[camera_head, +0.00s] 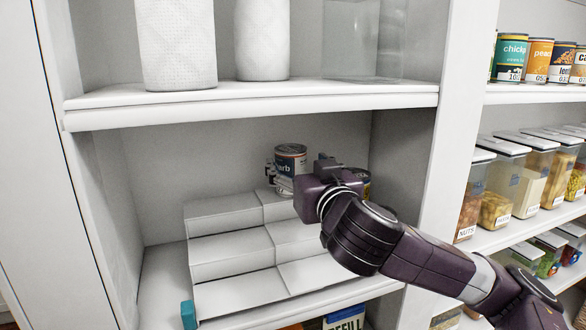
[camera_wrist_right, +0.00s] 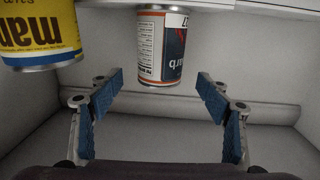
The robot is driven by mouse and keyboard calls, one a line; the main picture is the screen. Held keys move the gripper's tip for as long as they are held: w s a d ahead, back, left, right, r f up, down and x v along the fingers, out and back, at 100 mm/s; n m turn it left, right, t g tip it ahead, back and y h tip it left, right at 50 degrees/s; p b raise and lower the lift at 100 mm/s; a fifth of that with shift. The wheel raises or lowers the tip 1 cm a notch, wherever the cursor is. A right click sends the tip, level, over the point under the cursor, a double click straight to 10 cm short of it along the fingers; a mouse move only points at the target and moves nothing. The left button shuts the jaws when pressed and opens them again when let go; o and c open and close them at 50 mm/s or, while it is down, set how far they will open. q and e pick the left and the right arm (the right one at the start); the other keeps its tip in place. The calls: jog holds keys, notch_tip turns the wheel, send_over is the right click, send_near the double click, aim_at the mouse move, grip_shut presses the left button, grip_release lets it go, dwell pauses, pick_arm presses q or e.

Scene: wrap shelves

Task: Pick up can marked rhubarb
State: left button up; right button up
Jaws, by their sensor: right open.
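The can marked "arb" (camera_head: 290,160), dark blue with a white and orange label, stands on the top step of the white stepped riser (camera_head: 230,250); the start of its word is hidden. In the right wrist view this can (camera_wrist_right: 163,50) appears upside down, ahead of and between my open fingers. My right gripper (camera_wrist_right: 160,92) is open and empty, with blue pads on both sides. In the head view my right gripper (camera_head: 296,172) reaches in from the right at the can, partly covering it. My left gripper is not in view.
A yellow can (camera_wrist_right: 38,35) marked "man" stands beside it, mostly hidden behind my arm in the head view (camera_head: 364,178). The shelf above (camera_head: 250,107) holds white containers. A white upright (camera_head: 455,100) separates neighbouring shelves of cans and boxes. The riser's lower steps are empty.

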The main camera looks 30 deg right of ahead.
aim_at(295, 158)
jog(key=p+x, duration=0.2)
jog(key=x, duration=0.1)
jog(key=shift+r, duration=0.25)
jog(key=shift+f+p+x, duration=0.2)
jog(key=shift+p+x, duration=0.5)
jog(key=shift+x, duration=0.9)
jog(key=c, duration=0.4)
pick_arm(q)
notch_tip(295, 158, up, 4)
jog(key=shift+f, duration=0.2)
pick_arm(e)
jog(key=c, duration=1.2)
jog(key=shift+o, duration=0.2)
